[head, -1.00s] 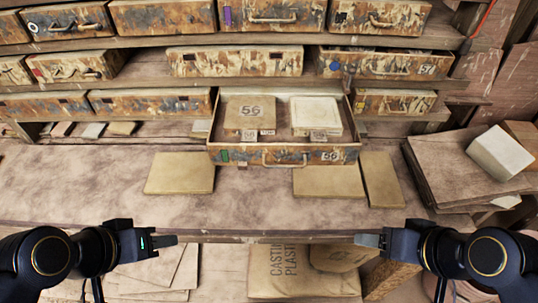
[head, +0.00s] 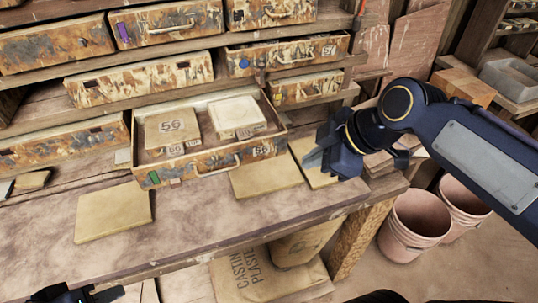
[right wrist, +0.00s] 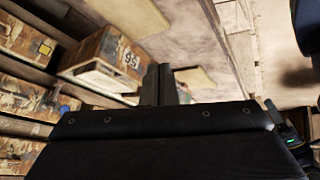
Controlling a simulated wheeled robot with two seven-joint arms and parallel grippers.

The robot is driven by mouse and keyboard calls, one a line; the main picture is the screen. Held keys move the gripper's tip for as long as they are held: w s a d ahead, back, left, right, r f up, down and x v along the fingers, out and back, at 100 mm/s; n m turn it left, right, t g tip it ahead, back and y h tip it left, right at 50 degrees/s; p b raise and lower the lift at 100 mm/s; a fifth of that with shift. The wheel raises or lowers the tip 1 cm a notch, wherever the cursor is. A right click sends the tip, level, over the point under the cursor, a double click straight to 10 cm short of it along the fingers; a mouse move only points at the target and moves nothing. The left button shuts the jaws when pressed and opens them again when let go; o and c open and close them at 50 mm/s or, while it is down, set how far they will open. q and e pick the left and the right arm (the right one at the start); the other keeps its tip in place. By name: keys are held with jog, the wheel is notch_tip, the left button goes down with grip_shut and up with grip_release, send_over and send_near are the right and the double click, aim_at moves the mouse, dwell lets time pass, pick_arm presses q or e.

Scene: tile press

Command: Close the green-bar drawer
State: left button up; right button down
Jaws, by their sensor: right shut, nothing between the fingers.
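The green-bar drawer (head: 215,162) stands pulled out above the bench in the head view. Its front has a green bar at the left, a metal handle (head: 217,166) and a 56 label at the right. Inside lie a tan tile marked 56 (head: 170,128) and a paler tile block (head: 237,113). My right gripper (head: 313,158) is shut and empty, to the right of the drawer front and apart from it. The drawer's labelled end also shows in the right wrist view (right wrist: 112,48), beside the shut fingers (right wrist: 158,84). My left gripper (head: 108,294) is partly cut off at the bottom left.
Several other drawers fill the rack behind, such as one with a blue dot (head: 290,55). Flat tiles (head: 113,211) (head: 266,178) lie on the bench (head: 200,225) before the drawer. Pink buckets (head: 415,222) stand on the floor at right.

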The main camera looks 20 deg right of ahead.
jog(key=w+r+n, duration=0.1)
jog(key=w+n, duration=0.2)
jog(key=n, duration=0.1)
jog(key=p, duration=0.2)
send_near(260, 154)
notch_tip(260, 154, down, 4)
jog(key=a, duration=0.2)
jog(key=shift+w, duration=1)
jog(key=shift+w, duration=0.15)
